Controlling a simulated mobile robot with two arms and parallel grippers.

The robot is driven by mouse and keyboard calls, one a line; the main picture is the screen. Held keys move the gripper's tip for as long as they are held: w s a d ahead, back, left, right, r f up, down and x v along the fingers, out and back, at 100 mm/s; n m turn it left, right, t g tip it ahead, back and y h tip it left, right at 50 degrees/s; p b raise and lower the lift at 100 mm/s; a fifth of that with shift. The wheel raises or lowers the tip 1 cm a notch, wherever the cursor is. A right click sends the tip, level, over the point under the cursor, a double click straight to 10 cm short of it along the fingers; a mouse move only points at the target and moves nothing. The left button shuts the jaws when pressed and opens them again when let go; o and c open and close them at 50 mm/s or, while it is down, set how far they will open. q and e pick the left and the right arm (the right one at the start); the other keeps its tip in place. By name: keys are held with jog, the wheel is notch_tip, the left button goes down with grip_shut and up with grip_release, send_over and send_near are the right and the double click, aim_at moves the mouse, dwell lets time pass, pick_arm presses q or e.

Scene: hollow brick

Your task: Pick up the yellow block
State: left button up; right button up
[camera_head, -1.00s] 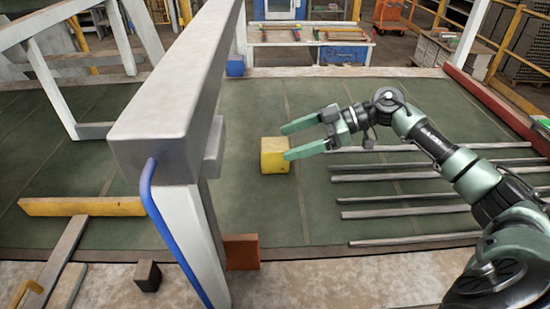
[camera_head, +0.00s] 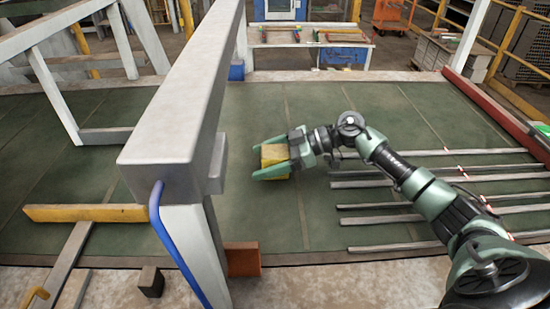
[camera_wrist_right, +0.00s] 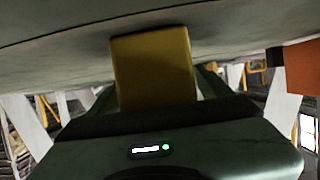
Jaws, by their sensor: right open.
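The yellow block (camera_head: 274,157) sits on the green floor in the head view, just right of the large grey post. My right gripper (camera_head: 264,159) is open, with one green finger along the block's far side and the other along its near side. I cannot tell whether the fingers touch it. In the right wrist view the block (camera_wrist_right: 153,66) stands straight ahead of the gripper body, between the fingers, whose tips are mostly hidden. My left gripper is not in view.
A grey post and beam (camera_head: 183,135) with a blue pipe (camera_head: 175,245) stands close left of the block. Several long metal bars (camera_head: 430,185) lie on the floor under my right arm. An orange-brown block (camera_head: 242,259) sits by the post's foot.

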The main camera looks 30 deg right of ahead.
jog(key=shift+c, duration=0.3)
jog(key=c, duration=1.6)
